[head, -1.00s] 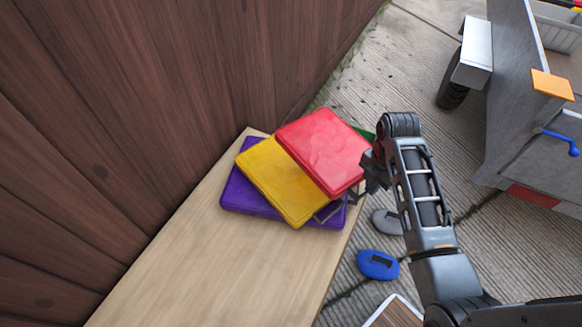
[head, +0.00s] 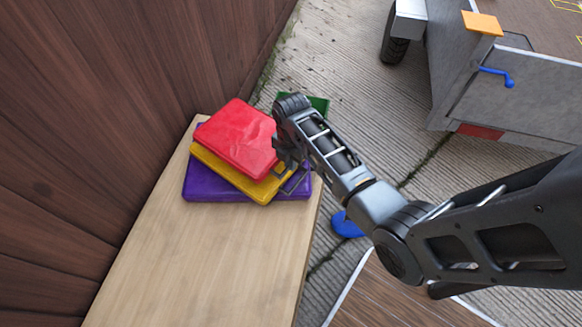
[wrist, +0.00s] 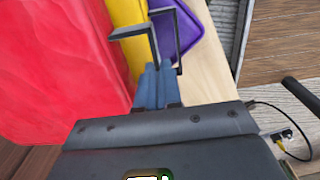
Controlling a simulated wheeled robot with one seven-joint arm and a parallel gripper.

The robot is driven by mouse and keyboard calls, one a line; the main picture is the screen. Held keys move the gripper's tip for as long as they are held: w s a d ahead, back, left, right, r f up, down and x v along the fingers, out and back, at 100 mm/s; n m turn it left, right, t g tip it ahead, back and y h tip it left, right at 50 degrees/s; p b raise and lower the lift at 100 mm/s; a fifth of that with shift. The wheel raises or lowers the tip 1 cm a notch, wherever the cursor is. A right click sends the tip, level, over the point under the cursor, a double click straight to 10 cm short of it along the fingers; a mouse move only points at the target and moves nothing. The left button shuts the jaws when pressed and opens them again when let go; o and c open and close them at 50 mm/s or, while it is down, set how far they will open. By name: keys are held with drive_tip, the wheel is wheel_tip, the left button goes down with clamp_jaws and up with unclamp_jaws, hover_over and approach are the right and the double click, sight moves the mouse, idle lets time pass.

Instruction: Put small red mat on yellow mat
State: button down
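The red mat (head: 238,138) lies on top of the yellow mat (head: 215,173), turned at an angle to it. The yellow mat shows along its near edge and lies on a purple mat (head: 205,188). My gripper (head: 292,180) is at the stack's right side, touching or very near the red mat's right edge. In the wrist view, the red mat (wrist: 60,70) fills the left, beside the gripper (wrist: 158,66), not between its fingers. The fingers look close together and empty, over the yellow mat (wrist: 128,18) and purple mat (wrist: 188,38). Their exact contact is hidden.
The stack rests at the far end of a wooden bench (head: 200,265) along a brown plank wall (head: 90,120). The bench's near part is clear. A green thing (head: 318,103) shows behind my wrist. A blue disc (head: 346,224) is on the ground. A grey trailer (head: 500,95) stands at right.

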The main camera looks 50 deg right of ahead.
drive_tip(key=shift+f, duration=1.7)
drive_tip(key=shift+f+b, duration=0.2)
drive_tip(key=shift+b, duration=0.1)
drive_tip(key=c, duration=1.3)
unclamp_jaws()
